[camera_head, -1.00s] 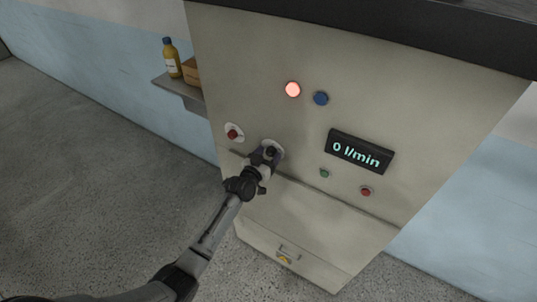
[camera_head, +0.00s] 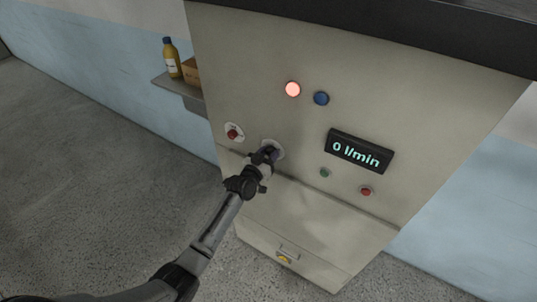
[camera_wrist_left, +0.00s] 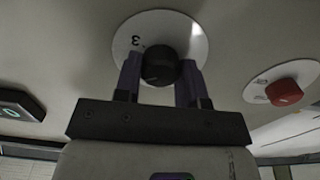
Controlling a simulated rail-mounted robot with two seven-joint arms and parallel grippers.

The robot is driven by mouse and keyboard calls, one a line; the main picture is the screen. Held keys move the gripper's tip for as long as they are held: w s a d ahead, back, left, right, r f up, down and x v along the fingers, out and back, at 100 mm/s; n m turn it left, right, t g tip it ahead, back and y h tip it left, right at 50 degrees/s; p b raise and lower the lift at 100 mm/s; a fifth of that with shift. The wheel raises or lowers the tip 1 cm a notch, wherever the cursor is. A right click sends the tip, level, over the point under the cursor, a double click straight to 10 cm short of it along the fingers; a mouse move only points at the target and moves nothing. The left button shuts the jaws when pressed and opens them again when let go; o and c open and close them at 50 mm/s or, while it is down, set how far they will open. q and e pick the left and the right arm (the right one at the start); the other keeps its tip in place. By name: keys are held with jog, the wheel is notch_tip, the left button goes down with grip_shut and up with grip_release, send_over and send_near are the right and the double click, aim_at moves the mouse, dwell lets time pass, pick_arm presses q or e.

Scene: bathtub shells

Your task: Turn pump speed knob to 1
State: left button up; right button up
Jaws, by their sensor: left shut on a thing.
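The pump speed knob (camera_wrist_left: 160,66) is black and round, at the centre of a white dial plate (camera_wrist_left: 150,24) on the machine's front panel. A "3" shows on the plate to the left of the knob in the left wrist view; the other marks are unclear or hidden. My left gripper (camera_wrist_left: 160,72) has one purple finger on each side of the knob and is shut on it. In the head view my left gripper (camera_head: 267,155) covers the knob and most of its plate. My right gripper is not in view.
A red knob (camera_head: 232,133) on its own white plate is left of the dial. A display (camera_head: 360,152) reads "0 l/min". A lit red lamp (camera_head: 293,89), a blue button (camera_head: 321,98), a green button (camera_head: 325,172) and a red button (camera_head: 366,190) share the panel. A shelf (camera_head: 176,85) holds a bottle.

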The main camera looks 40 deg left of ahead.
pick_arm(q)
jog(key=shift+n, duration=0.7)
jog(key=n, duration=0.4)
jog(key=shift+p, duration=0.3)
jog(key=n, duration=0.5)
jog(key=shift+n, duration=0.7)
jog(key=o, duration=0.9)
